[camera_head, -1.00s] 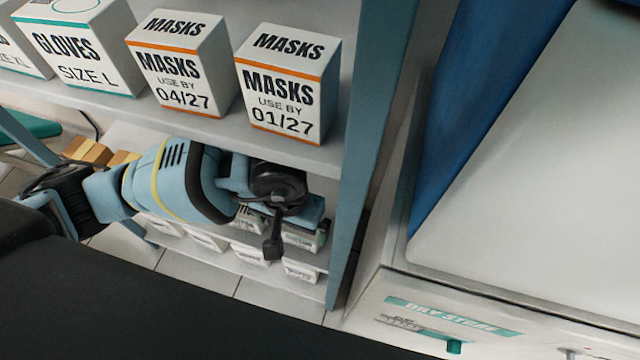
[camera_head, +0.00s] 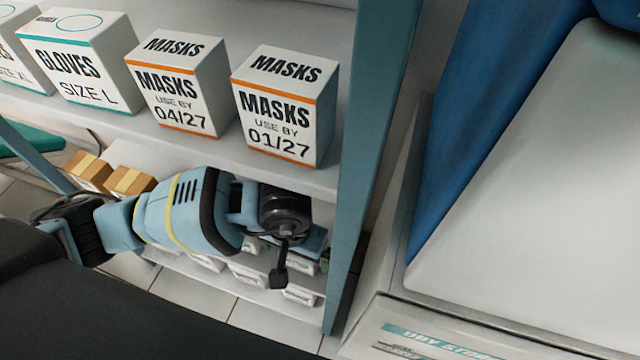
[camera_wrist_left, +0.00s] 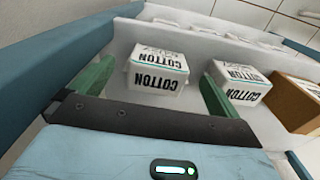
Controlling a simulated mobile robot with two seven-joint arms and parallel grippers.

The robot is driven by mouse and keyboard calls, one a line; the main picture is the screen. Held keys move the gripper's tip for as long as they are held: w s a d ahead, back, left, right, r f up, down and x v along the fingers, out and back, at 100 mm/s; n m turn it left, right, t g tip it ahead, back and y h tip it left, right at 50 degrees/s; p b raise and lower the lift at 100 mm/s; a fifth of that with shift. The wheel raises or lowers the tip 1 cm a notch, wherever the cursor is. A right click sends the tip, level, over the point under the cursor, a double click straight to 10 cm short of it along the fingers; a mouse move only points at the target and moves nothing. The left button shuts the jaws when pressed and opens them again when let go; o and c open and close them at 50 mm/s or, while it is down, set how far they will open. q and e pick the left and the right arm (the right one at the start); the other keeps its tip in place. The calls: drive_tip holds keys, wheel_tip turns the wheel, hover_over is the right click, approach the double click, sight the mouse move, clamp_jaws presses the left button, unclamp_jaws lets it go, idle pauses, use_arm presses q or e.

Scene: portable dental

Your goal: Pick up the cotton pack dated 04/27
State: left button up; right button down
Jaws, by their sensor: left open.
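In the left wrist view, a white cotton pack (camera_wrist_left: 157,74) with black lettering and a teal stripe sits on a white shelf between the green fingers of my left gripper (camera_wrist_left: 156,72). The fingers are open, one on each side, and do not appear closed on it. A second cotton pack (camera_wrist_left: 238,82) stands to the right, beyond the right finger. The print under the word COTTON is too small to read, so I cannot tell which is dated 04/27. In the head view my left gripper (camera_head: 310,246) is at the lower shelf, its fingers mostly hidden.
A brown box (camera_wrist_left: 296,102) stands right of the packs. Above my arm, an upper shelf (camera_head: 215,150) holds masks boxes (camera_head: 285,105) and gloves boxes (camera_head: 78,60). A blue shelf post (camera_head: 372,150) rises close to the gripper's right. More white boxes (camera_head: 248,275) sit lower down.

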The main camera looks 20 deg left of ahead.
sight(296, 259)
use_arm(q)
drive_tip(key=shift+f+b, duration=0.4)
drive_tip(key=shift+f, duration=1.6)
drive_tip(key=c, duration=1.1)
